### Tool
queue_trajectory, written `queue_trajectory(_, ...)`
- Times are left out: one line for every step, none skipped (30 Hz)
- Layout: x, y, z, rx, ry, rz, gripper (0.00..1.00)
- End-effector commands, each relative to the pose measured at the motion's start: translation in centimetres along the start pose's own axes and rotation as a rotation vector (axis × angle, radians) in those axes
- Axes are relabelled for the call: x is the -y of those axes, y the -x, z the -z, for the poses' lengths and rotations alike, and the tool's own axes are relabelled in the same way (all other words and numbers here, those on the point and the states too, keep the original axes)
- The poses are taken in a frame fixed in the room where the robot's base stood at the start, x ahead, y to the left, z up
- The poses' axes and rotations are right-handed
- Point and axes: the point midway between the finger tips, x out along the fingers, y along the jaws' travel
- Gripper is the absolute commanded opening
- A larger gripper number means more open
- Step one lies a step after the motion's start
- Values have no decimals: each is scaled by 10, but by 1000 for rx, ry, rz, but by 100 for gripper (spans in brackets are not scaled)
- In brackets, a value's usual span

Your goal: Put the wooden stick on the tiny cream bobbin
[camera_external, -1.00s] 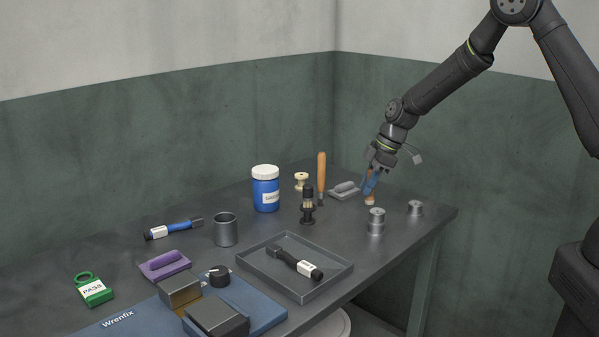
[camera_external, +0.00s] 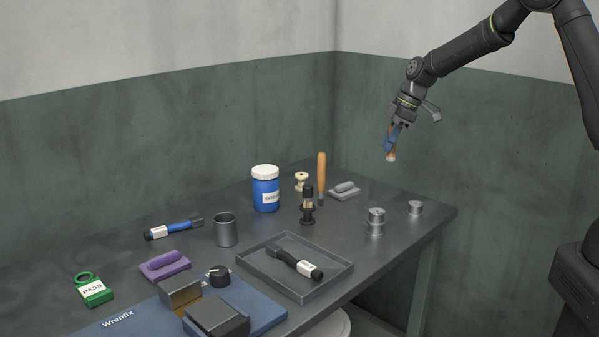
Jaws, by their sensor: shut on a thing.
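My gripper (camera_external: 390,143) is shut on the wooden stick (camera_external: 391,157), a short brown piece with a paler lower end. The stick hangs roughly upright, well above the right part of the table, and its upper part is hidden by the blue fingers. The tiny cream bobbin (camera_external: 301,181) stands upright near the back of the table, to the left of and below my gripper. The stick and the bobbin are clearly apart.
An upright orange-handled tool (camera_external: 321,178) stands close right of the bobbin. A black fitting (camera_external: 307,207) and a blue jar (camera_external: 265,190) are nearby. A grey float (camera_external: 344,191) and metal spools (camera_external: 376,221) (camera_external: 415,208) stand to the right. A tray (camera_external: 259,277) lies in front.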

Motion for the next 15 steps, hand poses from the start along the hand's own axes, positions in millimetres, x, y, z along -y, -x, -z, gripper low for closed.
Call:
queue_trajectory(-13,-4,14,0,-21,-9,0)
queue_trajectory(-20,-4,22,1,-36,-16,0)
queue_trajectory(-29,-6,32,2,-58,-24,0)
queue_trajectory(-35,-7,40,3,-73,-30,0)
queue_trajectory(-41,-8,47,4,-89,-37,0)
queue_trajectory(-49,-9,57,3,-113,-46,0)
queue_trajectory(-55,-10,64,4,-129,-53,0)
queue_trajectory(-61,-11,71,4,-146,-61,0)
queue_trajectory(-67,-12,81,4,-168,-70,0)
queue_trajectory(-72,-14,87,5,-184,-77,0)
queue_trajectory(-77,-14,94,3,-201,-84,0)
queue_trajectory(-83,-15,102,2,-222,-94,0)
queue_trajectory(-86,-15,108,2,-237,-101,0)
queue_trajectory(-90,-16,113,1,-252,-107,0)
queue_trajectory(-94,-17,120,-1,-270,-115,0)
